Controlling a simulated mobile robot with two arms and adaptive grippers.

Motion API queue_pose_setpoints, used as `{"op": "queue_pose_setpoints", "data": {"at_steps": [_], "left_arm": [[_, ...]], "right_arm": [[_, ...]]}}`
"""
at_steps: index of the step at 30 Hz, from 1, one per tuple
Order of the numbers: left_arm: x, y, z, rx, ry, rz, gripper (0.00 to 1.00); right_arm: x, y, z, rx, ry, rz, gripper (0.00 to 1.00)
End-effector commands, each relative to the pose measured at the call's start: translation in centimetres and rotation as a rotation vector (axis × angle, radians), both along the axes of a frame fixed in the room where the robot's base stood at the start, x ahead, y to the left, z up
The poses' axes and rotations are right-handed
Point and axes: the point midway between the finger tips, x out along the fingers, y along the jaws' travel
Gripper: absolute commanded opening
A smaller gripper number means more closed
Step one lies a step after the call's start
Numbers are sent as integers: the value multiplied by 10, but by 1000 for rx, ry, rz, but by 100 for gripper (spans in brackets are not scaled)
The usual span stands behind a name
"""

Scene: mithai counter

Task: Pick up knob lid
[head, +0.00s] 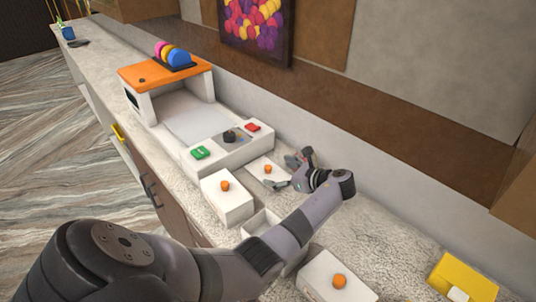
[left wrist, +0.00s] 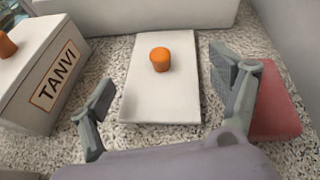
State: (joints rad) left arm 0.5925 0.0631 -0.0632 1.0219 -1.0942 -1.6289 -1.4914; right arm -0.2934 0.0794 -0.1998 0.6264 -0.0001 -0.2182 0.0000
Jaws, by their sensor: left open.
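The knob lid (head: 258,164) is a flat white slab with an orange knob, lying on the stone counter. In the left wrist view the knob lid (left wrist: 140,95) lies flat, ahead of and between the spread fingers, its orange knob standing up near the middle. My left gripper (head: 281,172) is open and empty beside the lid, its fingers spread to either side; it also shows in the left wrist view (left wrist: 163,68). I cannot tell its exact height above the counter. My right gripper is not in view.
A white box (head: 232,212) with an orange knob, labelled TANVI (left wrist: 50,85), stands left of the lid. An open white box (head: 257,223) is partly behind my arm. Another knobbed box (head: 318,268) stands nearer. A white machine (head: 235,154) sits beyond; a reddish object (left wrist: 277,108) lies right.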

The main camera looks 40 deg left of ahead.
Motion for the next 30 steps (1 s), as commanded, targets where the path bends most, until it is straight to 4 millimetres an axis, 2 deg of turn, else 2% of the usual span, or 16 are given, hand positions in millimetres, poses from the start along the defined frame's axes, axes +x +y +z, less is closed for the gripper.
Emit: {"op": "queue_pose_setpoints", "data": {"at_steps": [4, 8, 12, 21, 30], "left_arm": [[-1, 12, -2, 1, 3, 1, 84], [-4, 32, -7, 0, 3, 1, 84], [-4, 46, -16, 0, 2, 1, 84], [-3, 51, -18, -1, 0, 0, 84], [-3, 50, -18, -1, 1, 0, 64]], "right_arm": [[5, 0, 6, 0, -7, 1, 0], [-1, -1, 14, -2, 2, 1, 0], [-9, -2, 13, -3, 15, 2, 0], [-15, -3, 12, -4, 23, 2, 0], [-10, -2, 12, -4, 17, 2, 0]]}}
